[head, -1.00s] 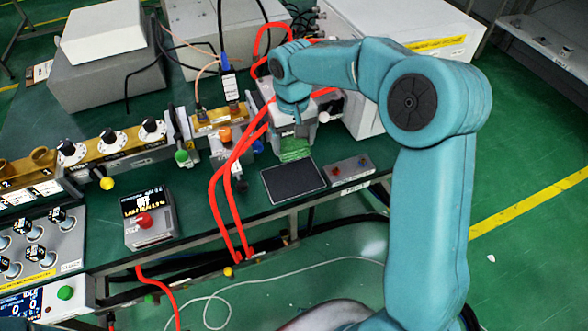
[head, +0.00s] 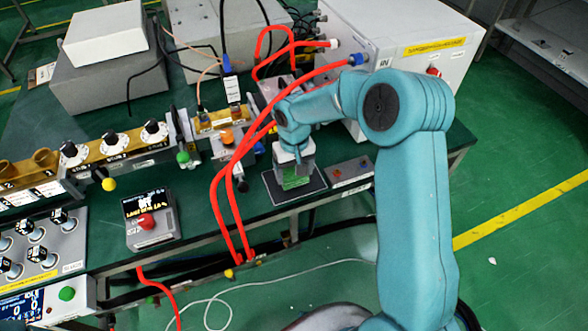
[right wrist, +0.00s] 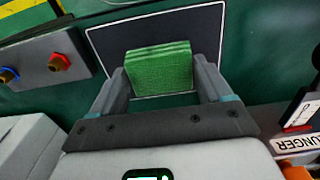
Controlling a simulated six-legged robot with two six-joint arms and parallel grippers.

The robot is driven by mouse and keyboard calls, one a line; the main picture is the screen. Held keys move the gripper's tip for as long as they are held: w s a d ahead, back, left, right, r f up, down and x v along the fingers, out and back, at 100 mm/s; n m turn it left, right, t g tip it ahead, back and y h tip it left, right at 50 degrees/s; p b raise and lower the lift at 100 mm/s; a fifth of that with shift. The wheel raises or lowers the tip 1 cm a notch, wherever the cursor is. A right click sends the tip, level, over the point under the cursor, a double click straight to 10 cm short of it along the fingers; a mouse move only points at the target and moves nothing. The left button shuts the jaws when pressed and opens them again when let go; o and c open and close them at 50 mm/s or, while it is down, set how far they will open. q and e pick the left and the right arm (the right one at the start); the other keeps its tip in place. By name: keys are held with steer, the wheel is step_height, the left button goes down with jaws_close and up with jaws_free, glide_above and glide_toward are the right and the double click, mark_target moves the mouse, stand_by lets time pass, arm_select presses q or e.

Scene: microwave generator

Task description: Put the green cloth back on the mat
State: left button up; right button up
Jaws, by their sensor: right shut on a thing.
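The green cloth (right wrist: 160,70) is a folded block between the two fingers of my right gripper (right wrist: 162,85) in the right wrist view. The gripper is shut on it. In the head view the cloth (head: 297,180) shows below my right gripper (head: 297,168), over the dark mat. The mat (head: 280,197) is a black rectangle with a thin light edge; it also shows behind the cloth in the right wrist view (right wrist: 110,40). I cannot tell whether the cloth touches the mat. My left gripper is not in view.
A grey box with red and blue terminals (head: 350,172) lies right of the mat. Red hoses (head: 222,200) run down left of it. A small display box with a red knob (head: 150,218) stands further left. The bench's front edge is close to the mat.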

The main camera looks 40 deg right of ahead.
mark_target(294, 173)
steer(key=o, duration=0.9)
steer(key=shift+f, duration=0.2)
steer(key=shift+o, duration=0.2)
step_height(294, 173, up, 12)
steer(key=shift+r, duration=0.25)
steer(key=shift+s+f, duration=0.1)
